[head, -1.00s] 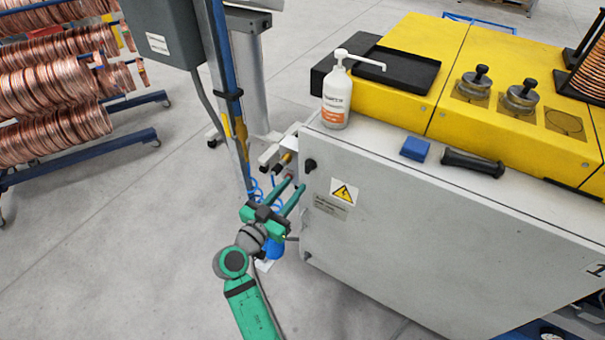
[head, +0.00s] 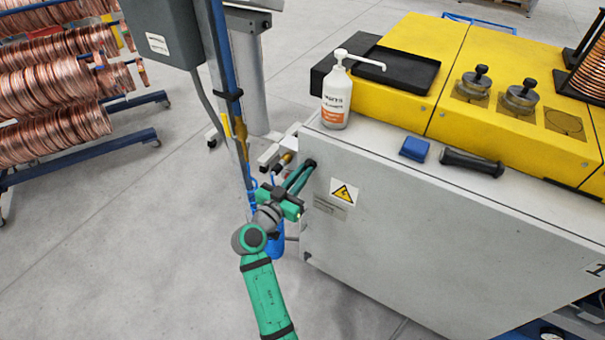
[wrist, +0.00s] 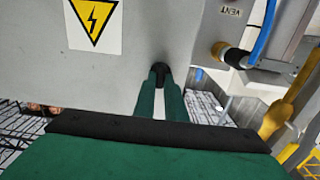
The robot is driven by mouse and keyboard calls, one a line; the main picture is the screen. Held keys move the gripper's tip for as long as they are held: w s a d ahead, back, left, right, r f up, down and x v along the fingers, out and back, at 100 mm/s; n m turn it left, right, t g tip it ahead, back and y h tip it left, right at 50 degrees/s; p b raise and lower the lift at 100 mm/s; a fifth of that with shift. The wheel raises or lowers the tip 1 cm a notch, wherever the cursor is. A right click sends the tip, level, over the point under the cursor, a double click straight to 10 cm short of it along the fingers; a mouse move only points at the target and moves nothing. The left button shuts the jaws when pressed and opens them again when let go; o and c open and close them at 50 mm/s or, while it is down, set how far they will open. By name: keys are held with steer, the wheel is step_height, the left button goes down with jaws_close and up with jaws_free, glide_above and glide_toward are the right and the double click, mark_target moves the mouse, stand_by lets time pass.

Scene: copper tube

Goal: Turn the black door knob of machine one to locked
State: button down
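The black door knob (head: 310,163) sits near the upper left corner of machine one's grey door (head: 420,240), left of the yellow warning sign (head: 344,192). My gripper (head: 302,174) reaches up to it from the lower left. In the wrist view, the two green fingers are close together with their tips at the knob (wrist: 158,68), one on each side, and they appear closed on it. The fingers cover most of the knob, so I cannot tell which way it points.
A post with a blue tube (head: 228,100) stands left of my gripper. A white pump bottle (head: 336,98) stands on the machine top.

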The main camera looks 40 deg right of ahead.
steer(key=shift+n, duration=0.3)
steer(key=shift+w+f+n, duration=0.1)
steer(key=shift+n, duration=4.2)
steer(key=shift+f+n, duration=0.1)
steer(key=shift+n, duration=4.2)
steer(key=c, duration=1.8)
jaws_free()
steer(key=shift+w, duration=0.1)
steer(key=shift+a, duration=0.1)
